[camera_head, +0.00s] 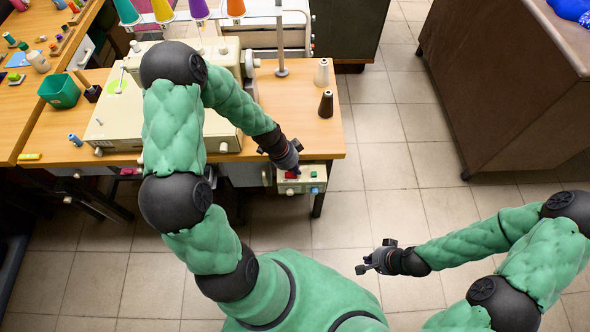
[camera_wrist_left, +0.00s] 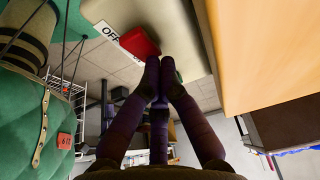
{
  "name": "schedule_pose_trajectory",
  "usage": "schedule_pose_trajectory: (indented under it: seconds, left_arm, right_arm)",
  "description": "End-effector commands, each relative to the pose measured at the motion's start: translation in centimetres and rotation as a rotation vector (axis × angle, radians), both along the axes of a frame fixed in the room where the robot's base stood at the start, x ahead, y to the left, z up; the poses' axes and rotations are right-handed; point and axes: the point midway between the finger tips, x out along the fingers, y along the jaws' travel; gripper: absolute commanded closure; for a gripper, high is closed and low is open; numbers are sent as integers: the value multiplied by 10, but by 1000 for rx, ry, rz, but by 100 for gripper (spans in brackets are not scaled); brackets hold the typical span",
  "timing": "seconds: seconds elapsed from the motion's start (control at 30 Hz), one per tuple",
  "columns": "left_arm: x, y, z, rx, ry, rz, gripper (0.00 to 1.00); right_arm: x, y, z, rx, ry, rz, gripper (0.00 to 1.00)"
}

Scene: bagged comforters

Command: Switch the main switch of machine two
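A pale switch box (camera_head: 302,187) with red and green-blue buttons hangs under the right front edge of the sewing machine's table. A red switch (camera_wrist_left: 140,43) with a white label reading "OFF" (camera_wrist_left: 107,31) beside it shows in the left wrist view. My left gripper (camera_head: 291,171) is right at the box. In the left wrist view its fingertips (camera_wrist_left: 161,62) are together with nothing between them, just beside the red switch; whether they touch it I cannot tell. A green button is partly hidden behind the fingers. My right gripper (camera_head: 370,264) is over open floor, its fingers too small to judge.
A brown cabinet (camera_head: 515,85) stands at the right. The tiled floor (camera_head: 390,160) between is clear.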

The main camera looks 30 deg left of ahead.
Motion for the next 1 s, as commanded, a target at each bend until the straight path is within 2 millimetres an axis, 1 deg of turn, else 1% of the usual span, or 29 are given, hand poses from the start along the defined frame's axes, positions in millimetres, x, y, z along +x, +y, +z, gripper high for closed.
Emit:
schedule_pose_trajectory:
  seconds: [0.2,0.6,0.9,1.0]
  left_arm:
    - [-3,0,-1,-2,6,-1,100]
    - [-10,12,3,-3,4,-1,100]
    - [-9,12,4,-2,4,-2,100]
    - [-8,12,8,-2,3,-2,100]
  right_arm:
    - [1,0,0,0,-1,1,100]
    - [0,0,-10,0,-1,1,100]
    - [0,0,-9,0,-1,1,100]
    - [0,0,-7,0,-1,1,100]
